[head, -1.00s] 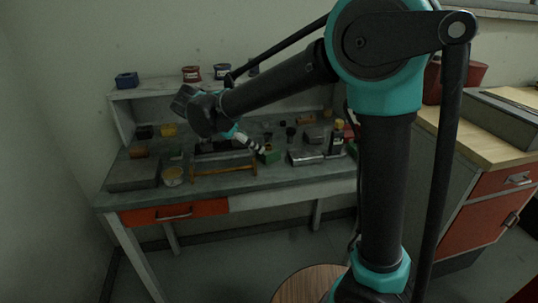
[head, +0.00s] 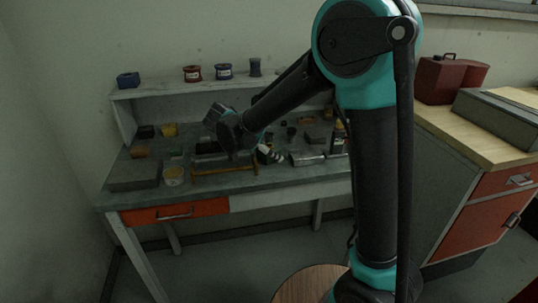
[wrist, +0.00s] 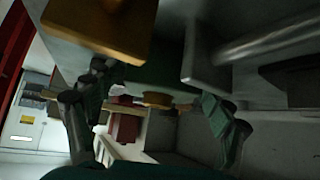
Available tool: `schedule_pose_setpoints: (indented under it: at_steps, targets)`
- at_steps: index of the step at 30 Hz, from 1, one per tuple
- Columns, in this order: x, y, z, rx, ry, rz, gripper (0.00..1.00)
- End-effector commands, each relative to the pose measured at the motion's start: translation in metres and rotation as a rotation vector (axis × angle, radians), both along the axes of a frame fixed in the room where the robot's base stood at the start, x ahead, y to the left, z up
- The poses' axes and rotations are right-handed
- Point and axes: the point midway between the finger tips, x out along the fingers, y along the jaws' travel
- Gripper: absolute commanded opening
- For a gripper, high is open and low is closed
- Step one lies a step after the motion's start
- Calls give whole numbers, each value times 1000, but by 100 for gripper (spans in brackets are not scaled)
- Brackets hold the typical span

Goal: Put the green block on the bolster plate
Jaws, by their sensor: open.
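My gripper (head: 270,154) is open, low over the middle of the workbench. In the wrist view its two fingers (wrist: 152,112) stand wide apart with no object clearly held between them. A small green piece (head: 176,153) lies on the left of the bench, too small to tell whether it is the task's green block. Another green block seen earlier beside my fingertips is covered by the gripper or too dark to make out. A flat dark grey slab (head: 133,177) at the bench's front left may be the bolster plate; I cannot be sure.
A yellow-brown bar frame (head: 224,170) stands just left of my gripper, and a grey metal piece (head: 306,158) lies right of it. The shelf (head: 150,92) runs behind. A red can (head: 450,80) stands on the right-hand cabinet.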

Motion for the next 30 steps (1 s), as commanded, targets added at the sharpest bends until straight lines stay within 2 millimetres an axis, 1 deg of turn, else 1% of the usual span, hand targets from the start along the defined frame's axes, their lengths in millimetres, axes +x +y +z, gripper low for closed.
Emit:
schedule_pose_setpoints:
  at_steps: [3, 22, 23, 30]
  targets:
    - [0, 0, 0, 0, 0, 0, 80]
    - [0, 1, 0, 0, 0, 0, 2]
    - [0, 1, 0, 0, 0, 0, 0]
    - [0, 0, 2, -1, -1, 0, 0]
